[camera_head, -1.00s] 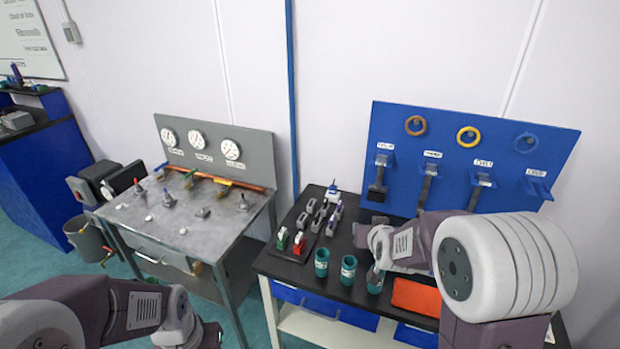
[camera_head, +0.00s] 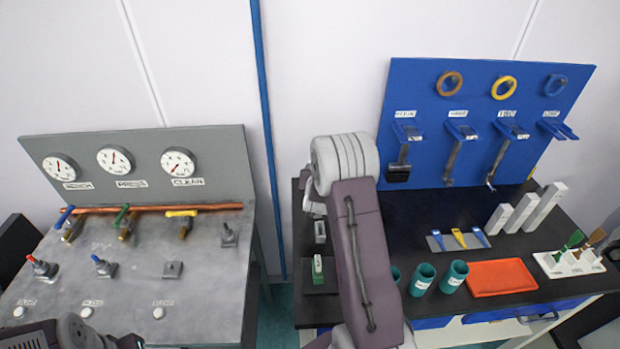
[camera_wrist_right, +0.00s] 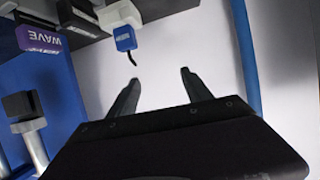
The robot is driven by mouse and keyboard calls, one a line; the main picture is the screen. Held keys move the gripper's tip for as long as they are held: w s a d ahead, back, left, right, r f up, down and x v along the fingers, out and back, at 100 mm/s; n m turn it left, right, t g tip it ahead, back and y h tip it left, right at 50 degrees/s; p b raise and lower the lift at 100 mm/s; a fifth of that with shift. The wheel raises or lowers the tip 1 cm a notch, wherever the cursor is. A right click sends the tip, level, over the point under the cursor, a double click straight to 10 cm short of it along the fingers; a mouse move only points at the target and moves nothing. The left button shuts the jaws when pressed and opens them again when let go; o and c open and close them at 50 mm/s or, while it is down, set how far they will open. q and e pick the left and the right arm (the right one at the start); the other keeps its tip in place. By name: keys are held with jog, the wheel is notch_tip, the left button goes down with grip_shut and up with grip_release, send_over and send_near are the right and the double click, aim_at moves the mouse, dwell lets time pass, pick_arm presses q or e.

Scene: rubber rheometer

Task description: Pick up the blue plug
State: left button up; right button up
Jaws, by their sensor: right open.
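The blue plug (camera_wrist_right: 124,38) shows in the right wrist view above the fingertips, with a pale label on its face and a short dark cord or prong at its lower end. It is hidden in the head view, where my right arm covers that part of the bench. My right gripper (camera_wrist_right: 158,88) is open and empty, its two fingers apart. The plug lies beyond the left finger and is not between the fingers. In the head view my right gripper is hidden behind its own arm. Only part of my left arm shows at the bottom left edge.
A purple block marked WAVE (camera_wrist_right: 40,38) sits left of the plug. Teal cups (camera_head: 453,277), an orange tray (camera_head: 501,278) and a blue pegboard (camera_head: 440,125) with hanging tools are on the black bench. The grey gauge table (camera_head: 200,262) stands left, with a gap between.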

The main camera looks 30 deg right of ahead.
jog(key=shift+m+g, duration=0.3)
jog(key=shift+g, duration=0.3)
jog(key=d+f, duration=0.1)
jog(key=s+d+f, duration=0.1)
jog(key=f, duration=0.1)
jog(key=s+d+f+b, duration=0.1)
jog(key=f, duration=0.1)
jog(key=shift+s+f, duration=0.15)
jog(key=shift+s, duration=0.1)
jog(key=shift+s+d, duration=0.15)
jog(key=shift+d, duration=0.05)
jog(key=x, duration=0.3)
jog(key=shift+w+d, duration=0.1)
jog(key=shift+w, duration=0.35)
jog(key=shift+w+d+f+p, duration=0.15)
jog(key=shift+d+p, duration=0.2)
jog(key=x, duration=0.5)
jog(key=shift+d+p, duration=0.1)
jog(key=shift+p, duration=0.2)
jog(key=shift+r, duration=0.2)
jog(key=shift+c, duration=1.2)
grip_shut()
